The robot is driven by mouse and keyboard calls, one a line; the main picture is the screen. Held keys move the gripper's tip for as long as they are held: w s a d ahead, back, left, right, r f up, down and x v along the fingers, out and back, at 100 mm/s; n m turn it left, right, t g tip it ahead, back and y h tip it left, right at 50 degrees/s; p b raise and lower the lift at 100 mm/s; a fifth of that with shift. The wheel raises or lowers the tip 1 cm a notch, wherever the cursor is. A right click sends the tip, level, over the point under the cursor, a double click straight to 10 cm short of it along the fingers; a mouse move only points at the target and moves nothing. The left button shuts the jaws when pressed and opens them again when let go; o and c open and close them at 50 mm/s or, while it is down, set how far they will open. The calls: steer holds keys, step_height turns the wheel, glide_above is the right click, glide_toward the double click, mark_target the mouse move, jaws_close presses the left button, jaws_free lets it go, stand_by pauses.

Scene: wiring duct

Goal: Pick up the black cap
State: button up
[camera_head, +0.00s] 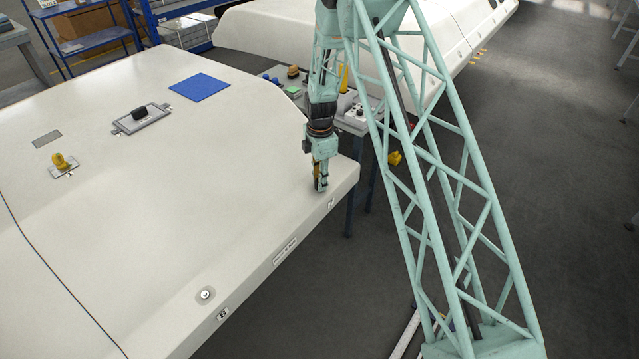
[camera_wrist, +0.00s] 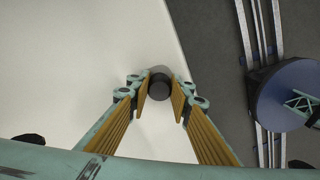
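A small dark round piece, which looks like the black cap (camera_wrist: 159,87), shows between the fingertips in the wrist view. My gripper (camera_wrist: 160,98) has its two yellow-padded fingers apart, one on each side of the cap. I cannot tell whether the pads touch it. In the head view my gripper (camera_head: 320,187) points down near the right edge of the white panel (camera_head: 190,190). The cap is not visible there; the gripper likely hides it.
A black handle (camera_head: 139,113) on a grey plate, a yellow knob (camera_head: 60,161) and a blue mat (camera_head: 200,87) are on the panel. A small round fitting (camera_head: 206,294) is near its front edge. Behind my gripper stands a small table (camera_head: 355,122) with several parts.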

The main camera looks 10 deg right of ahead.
steer(key=shift+r, duration=0.1)
steer(key=shift+r+p, duration=0.3)
steer(key=shift+r, duration=1.45)
steer(key=s+a, duration=0.3)
steer(key=s, duration=0.4)
steer(key=s+a+r, duration=0.1)
steer(key=s+a, duration=0.1)
steer(key=s, duration=0.5)
steer(key=shift+s+a+r+p, duration=0.15)
steer(key=shift+s+a+p, duration=0.2)
steer(key=shift+s+a, duration=0.05)
steer(key=shift+r+p, duration=0.9)
steer(key=shift+r, duration=1.4)
